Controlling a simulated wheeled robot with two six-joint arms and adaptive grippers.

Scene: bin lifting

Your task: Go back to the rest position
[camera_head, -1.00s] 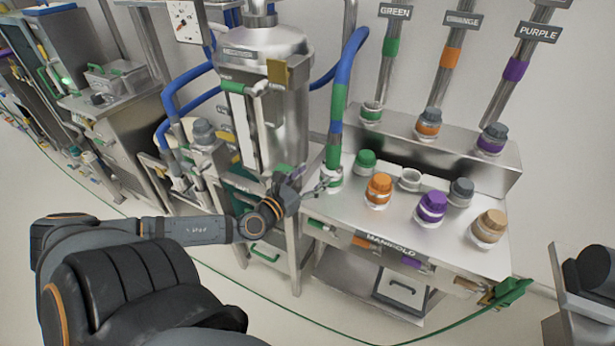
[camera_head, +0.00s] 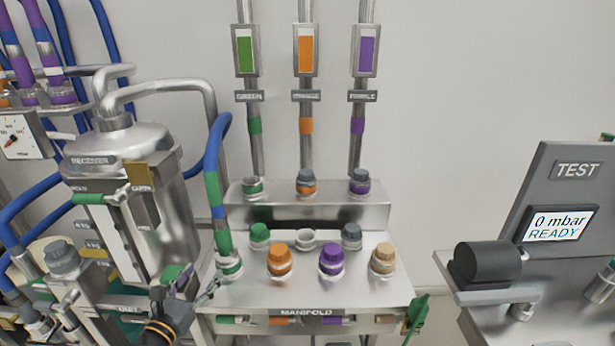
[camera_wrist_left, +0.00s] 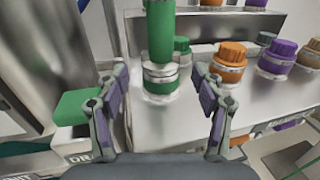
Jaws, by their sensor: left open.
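My left gripper (camera_head: 196,290) shows at the lower left of the head view, in front of the manifold's left end. In the left wrist view its two fingers (camera_wrist_left: 162,105) are spread wide with nothing between them. Beyond them stands the green-banded hose end (camera_wrist_left: 160,75), seated upright on the manifold table; the fingers are apart from it. The same hose end shows in the head view (camera_head: 228,262). The manifold table (camera_head: 370,297) carries several capped fittings. My right gripper is not in view.
A steel receiver tank (camera_head: 118,150) with blue hoses stands at the left. Orange (camera_head: 280,260), purple (camera_head: 331,260) and tan (camera_head: 383,258) caps stand along the manifold. A test station (camera_head: 566,195) at the right reads "0 mbar READY". A gap separates it from the manifold.

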